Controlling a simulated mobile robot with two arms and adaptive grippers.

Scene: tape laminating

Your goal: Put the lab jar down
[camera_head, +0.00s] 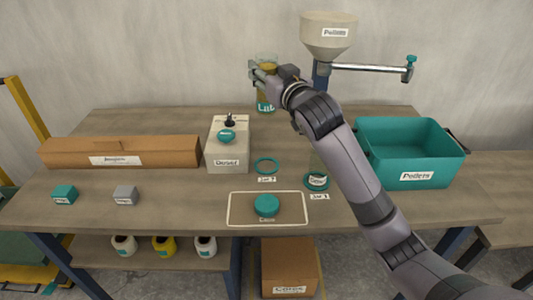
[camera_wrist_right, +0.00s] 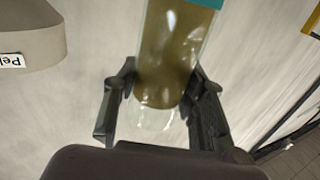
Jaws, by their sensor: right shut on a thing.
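My right gripper (camera_head: 258,72) is shut on a clear lab jar (camera_head: 267,104) with olive-brown contents and a teal label, at the back of the table. The right wrist view shows the jar (camera_wrist_right: 172,50) between the two dark fingers, with wall behind it. The jar looks roughly upright in the head view; I cannot tell if its base touches the table. An empty teal ring (camera_head: 267,166) lies in mid-table. A second teal ring (camera_head: 317,183) lies to its right, with a clear, labelled item at it, partly behind my arm. My left gripper is not in view.
A pellet hopper (camera_head: 328,38) with a side arm stands behind my right arm. A teal pellets bin (camera_head: 411,148) is at right.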

